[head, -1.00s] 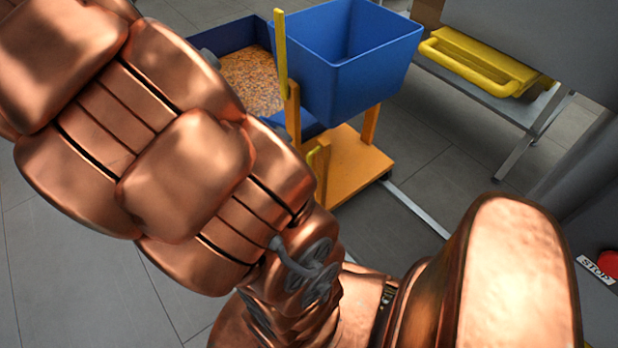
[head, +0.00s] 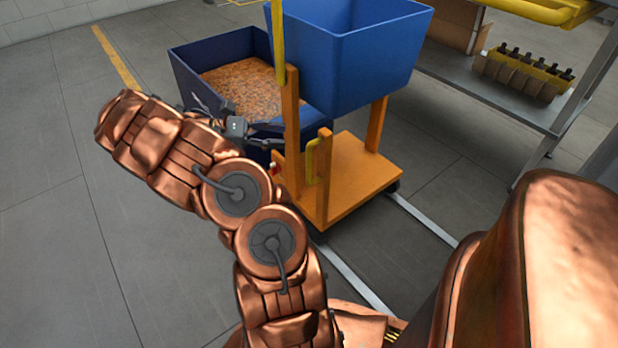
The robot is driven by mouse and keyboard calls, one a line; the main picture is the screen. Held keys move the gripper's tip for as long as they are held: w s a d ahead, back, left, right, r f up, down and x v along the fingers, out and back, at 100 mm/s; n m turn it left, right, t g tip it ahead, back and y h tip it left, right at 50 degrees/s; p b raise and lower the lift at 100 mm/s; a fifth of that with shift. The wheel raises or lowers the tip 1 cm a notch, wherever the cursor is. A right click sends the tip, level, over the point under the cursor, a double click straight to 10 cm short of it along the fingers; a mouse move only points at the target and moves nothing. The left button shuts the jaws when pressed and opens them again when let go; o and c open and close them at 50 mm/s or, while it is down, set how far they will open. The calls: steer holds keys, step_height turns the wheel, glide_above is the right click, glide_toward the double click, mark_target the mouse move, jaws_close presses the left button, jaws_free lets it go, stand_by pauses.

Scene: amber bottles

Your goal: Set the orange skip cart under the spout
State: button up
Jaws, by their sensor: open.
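The orange skip cart (head: 350,185) stands on the floor in the middle of the head view. It has an orange base and posts, a blue skip (head: 355,60) on top, a tall yellow bar (head: 278,45) and a small yellow handle (head: 311,162). My gripper (head: 240,127) is a small dark shape left of the cart's posts, in front of a blue bin. It is open and partly hidden by my copper arm. I cannot tell whether it touches anything. I cannot make out a spout in this view.
The blue bin (head: 190,80) of orange-brown granules stands behind and left of the cart. A metal rack (head: 480,95) at the right holds a row of dark-topped bottles (head: 525,70) and a cardboard box (head: 445,25). A pale floor strip (head: 425,218) runs by the cart. The left floor is clear.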

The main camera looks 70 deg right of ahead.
steer(key=d+f+n+h+b, duration=0.1)
steer(key=d+f+n+b, duration=0.15)
steer(key=f, duration=0.45)
steer(key=d+f+n+b, duration=0.1)
steer(key=d+f+b, duration=0.15)
steer(key=f, duration=0.55)
steer(key=b, duration=0.3)
glide_above(309, 180)
steer(key=shift+w+d+r+g, duration=0.15)
steer(key=shift+d+g, duration=0.25)
jaws_close()
